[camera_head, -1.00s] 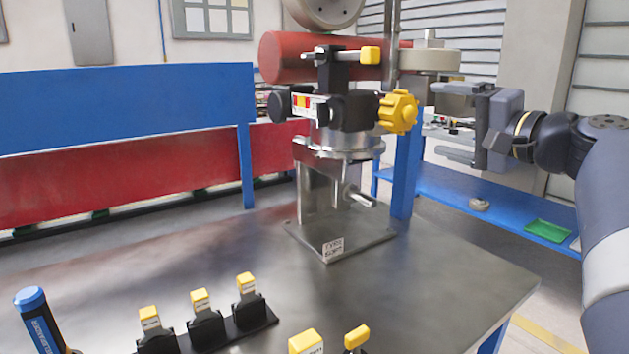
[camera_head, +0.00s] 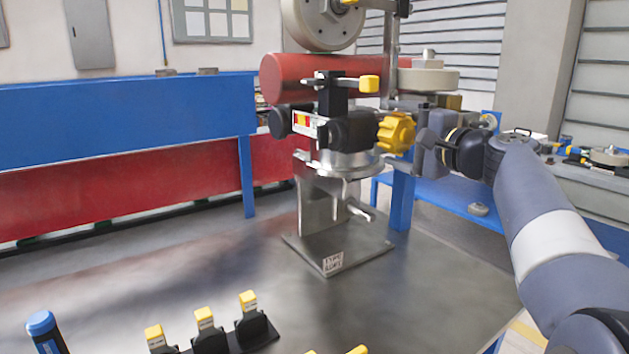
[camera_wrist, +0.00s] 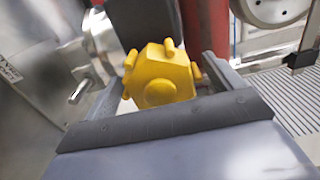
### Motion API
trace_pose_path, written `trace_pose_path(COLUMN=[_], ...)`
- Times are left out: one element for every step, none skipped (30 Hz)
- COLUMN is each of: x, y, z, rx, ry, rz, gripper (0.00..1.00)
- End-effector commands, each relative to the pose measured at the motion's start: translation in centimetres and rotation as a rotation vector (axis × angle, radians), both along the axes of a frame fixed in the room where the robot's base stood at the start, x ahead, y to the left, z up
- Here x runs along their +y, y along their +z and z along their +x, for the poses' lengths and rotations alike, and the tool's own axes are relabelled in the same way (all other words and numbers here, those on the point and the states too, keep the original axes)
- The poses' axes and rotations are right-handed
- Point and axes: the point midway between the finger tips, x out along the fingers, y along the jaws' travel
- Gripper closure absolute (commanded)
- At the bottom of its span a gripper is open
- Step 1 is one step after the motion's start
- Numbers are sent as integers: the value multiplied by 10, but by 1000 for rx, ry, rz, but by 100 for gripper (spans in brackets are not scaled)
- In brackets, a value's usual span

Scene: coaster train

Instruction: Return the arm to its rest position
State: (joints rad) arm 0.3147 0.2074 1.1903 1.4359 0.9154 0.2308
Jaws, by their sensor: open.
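My gripper (camera_head: 426,146) is at the right side of the yellow lobed knob (camera_head: 396,133) on the bench machine, close to it. In the wrist view the jaws (camera_wrist: 162,75) are open, with one finger on each side of the yellow knob (camera_wrist: 160,76). I cannot tell whether either finger touches it. My arm (camera_head: 555,230) reaches in from the right edge, bent and extended toward the machine.
The metal table (camera_head: 420,285) is clear around the stand. Yellow-topped black blocks (camera_head: 208,333) and a blue-capped cylinder (camera_head: 45,328) stand at the front left. A blue bench (camera_head: 440,190) with items lies behind my arm. A blue and red barrier (camera_head: 120,130) is at the back left.

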Motion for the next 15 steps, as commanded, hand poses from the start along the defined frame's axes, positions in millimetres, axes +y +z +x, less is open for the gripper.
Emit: trace_pose_path(x=[0, 0, 0, 0, 0, 0, 0, 0, 0, 0, 0, 0, 0, 0, 0], y=[5, 5, 5, 5, 5, 5, 5, 5, 5, 5, 5, 5, 5, 5, 5], z=[0, 0, 0, 0, 0, 0, 0, 0, 0, 0, 0, 0, 0, 0, 0], rx=[20, 34, 50, 62, 75, 91, 103, 115, 130, 141, 153, 168, 180, 190, 205], ry=[-1, -1, -1, -1, -1, -1, -1, -1, -1, -1, -1, -1, -1, -1, -1], rz=[29, 48, 73, 92, 111, 134, 152, 170, 193, 210, 227, 250, 267, 283, 305], gripper=[12, 12, 12, 12, 12, 12, 12, 12, 12, 12, 12, 12, 12, 12, 12])
